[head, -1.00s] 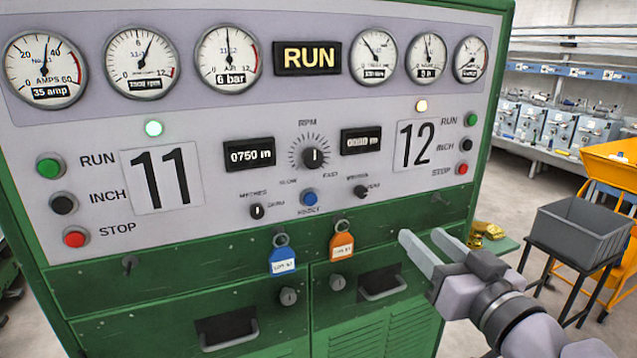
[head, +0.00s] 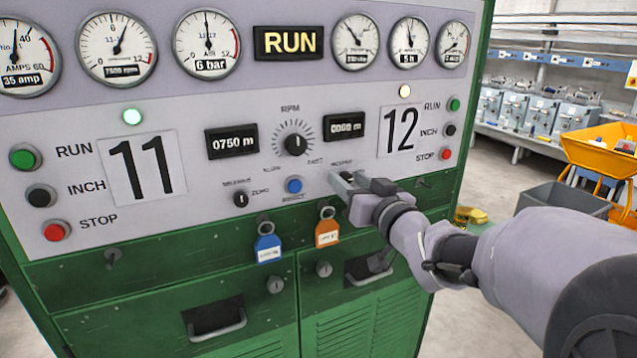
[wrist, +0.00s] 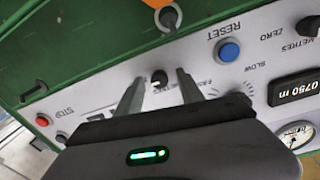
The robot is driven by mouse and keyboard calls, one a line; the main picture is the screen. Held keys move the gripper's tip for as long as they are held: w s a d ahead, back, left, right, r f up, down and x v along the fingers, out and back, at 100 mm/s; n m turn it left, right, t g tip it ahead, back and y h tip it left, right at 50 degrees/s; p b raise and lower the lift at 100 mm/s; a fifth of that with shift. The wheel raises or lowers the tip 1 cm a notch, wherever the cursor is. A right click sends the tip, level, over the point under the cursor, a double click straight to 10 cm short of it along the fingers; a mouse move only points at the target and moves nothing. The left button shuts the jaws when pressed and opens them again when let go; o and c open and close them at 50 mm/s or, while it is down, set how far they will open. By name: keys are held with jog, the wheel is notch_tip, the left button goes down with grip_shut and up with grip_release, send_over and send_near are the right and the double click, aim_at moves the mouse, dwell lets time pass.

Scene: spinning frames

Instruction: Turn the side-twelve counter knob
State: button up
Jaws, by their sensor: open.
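The side-twelve counter knob (wrist: 158,79) is small and black with a pale mark. In the wrist view it sits between my two fingertips, with a gap on each side. In the head view my gripper (head: 341,181) covers it. My gripper is open, its fingers pointing at the panel just below the side-twelve counter display (head: 344,125). The large 12 plate (head: 399,131) is to its upper right. I cannot tell how deep the fingers reach around the knob.
The blue reset button (head: 294,185) and the side-eleven knob (head: 240,199) lie to the left, with the RPM dial (head: 295,144) above. A blue tag (head: 267,248) and an orange tag (head: 327,232) hang from keys below. A grey bin (head: 562,199) stands right.

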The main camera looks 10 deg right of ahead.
grip_shut()
jog(key=shift+n+b, duration=0.3)
jog(key=shift+b, duration=0.15)
jog(key=n+b, duration=0.3)
jog(key=shift+f, duration=0.2)
jog(key=n+b, duration=0.3)
jog(key=n, duration=0.1)
jog(key=shift+n, duration=0.4)
jog(key=n+b, duration=0.3)
jog(key=n, duration=0.1)
jog(key=shift+n, duration=0.3)
jog(key=n+b, duration=0.2)
jog(key=n, duration=0.3)
jog(key=shift+r+y, duration=0.1)
jog(key=shift+y, duration=0.2)
jog(key=shift+n+b, duration=0.3)
jog(key=shift+b, duration=0.05)
